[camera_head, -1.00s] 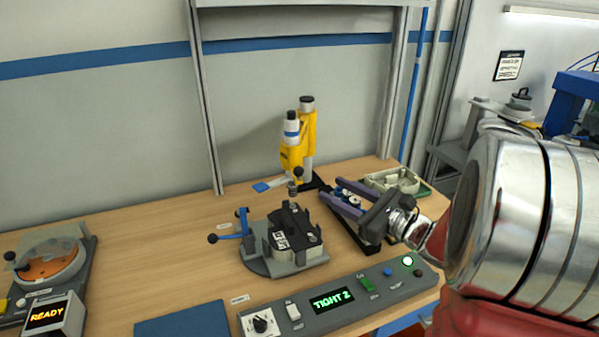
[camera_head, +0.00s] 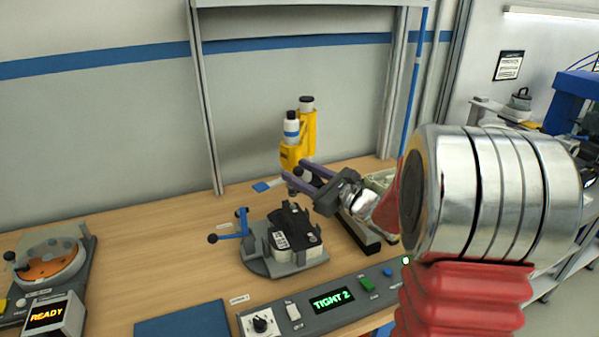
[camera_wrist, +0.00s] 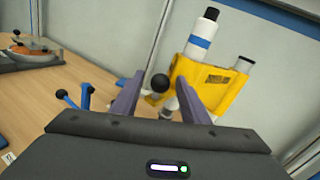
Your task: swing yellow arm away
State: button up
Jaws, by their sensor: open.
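The yellow arm (camera_head: 293,156) stands upright at the back of the bench, with a white cylinder banded in blue on top. It also shows large in the wrist view (camera_wrist: 216,84). A black ball knob (camera_wrist: 160,83) at its near side appears between my fingers in the wrist view. My gripper (camera_head: 292,177) is open, its two purple fingers reaching left to the arm's front. In the wrist view the fingertips (camera_wrist: 160,92) lie on either side of the knob; I cannot tell whether they touch it. The fingers partly hide the arm's lower part.
A grey fixture (camera_head: 290,238) with a black block and a blue lever (camera_head: 240,222) stands in front. A control panel (camera_head: 330,301) reading "TIGHT 2" lies nearer. A dial device (camera_head: 45,262) is at left.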

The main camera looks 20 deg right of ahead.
jog(key=shift+w+a, duration=0.2)
jog(key=shift+w, duration=0.25)
grip_shut()
dwell(0.3)
